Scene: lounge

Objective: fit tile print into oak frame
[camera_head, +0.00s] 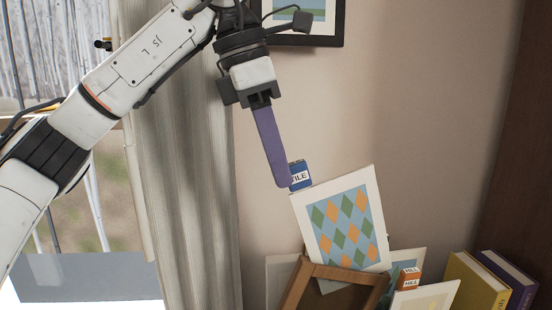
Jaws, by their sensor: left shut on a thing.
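The tile print (345,222) is a white-bordered card with green, orange and blue diamonds. It is tilted, and a blue tab (300,176) marked TILE stands at its upper left corner. My left gripper (289,180) comes from above, its long purple finger ending at the tab, and is shut on it. The brown oak frame (293,286) leans at the bottom, cut off by the picture edge. The print's lower edge overlaps the frame's top bar in view; I cannot tell whether they touch. My right gripper is not in view.
Other pale prints stand behind and right of the frame, one with an orange tab (409,278). Yellow (470,284) and purple (512,276) books stand at the right. A grey curtain (188,190) hangs at left, and a dark-framed picture (338,25) is on the wall.

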